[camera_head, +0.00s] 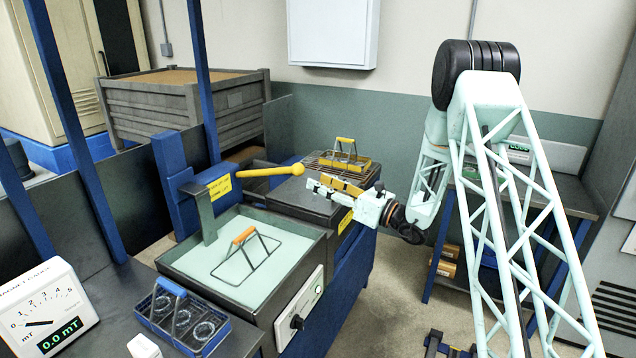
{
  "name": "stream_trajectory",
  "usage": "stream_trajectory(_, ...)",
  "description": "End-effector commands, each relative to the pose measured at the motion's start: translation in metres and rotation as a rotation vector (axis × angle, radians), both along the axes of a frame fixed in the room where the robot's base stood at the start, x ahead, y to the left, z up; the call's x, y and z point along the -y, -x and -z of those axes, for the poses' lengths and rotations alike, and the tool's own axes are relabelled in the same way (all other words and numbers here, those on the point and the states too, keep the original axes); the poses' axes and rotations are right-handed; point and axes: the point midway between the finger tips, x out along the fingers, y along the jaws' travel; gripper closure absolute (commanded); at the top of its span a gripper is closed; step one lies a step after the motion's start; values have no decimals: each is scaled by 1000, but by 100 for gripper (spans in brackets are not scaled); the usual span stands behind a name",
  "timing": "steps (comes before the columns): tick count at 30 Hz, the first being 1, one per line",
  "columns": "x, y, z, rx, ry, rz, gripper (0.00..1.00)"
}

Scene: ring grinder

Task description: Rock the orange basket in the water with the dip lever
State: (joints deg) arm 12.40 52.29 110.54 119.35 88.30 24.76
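The orange basket's handle (243,235) and thin wire frame rise from the pale green water (205,262) in the dark tank. Its lower part is hidden under the water. The dip lever (262,172) is a yellow bar ending in a ball, reaching right from a blue post behind the tank. My gripper (317,182) is just right of and slightly below the ball, apart from it in the picture. Its fingers look spread, with something yellow showing between or behind them; I see nothing clearly held.
A blue-handled basket with rings (182,318) stands on the front bench beside a meter (42,308). A yellow-handled basket (345,157) sits on a grate (318,172) behind my gripper. A blue upright (204,80) and the tank's control panel (300,312) are near the tank.

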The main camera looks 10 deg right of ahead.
Motion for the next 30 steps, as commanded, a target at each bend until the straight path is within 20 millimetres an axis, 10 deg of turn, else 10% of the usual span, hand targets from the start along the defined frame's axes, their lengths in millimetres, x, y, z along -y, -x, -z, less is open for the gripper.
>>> stream_trajectory(30, 24, -3, -20, -77, 16, -122, 60)
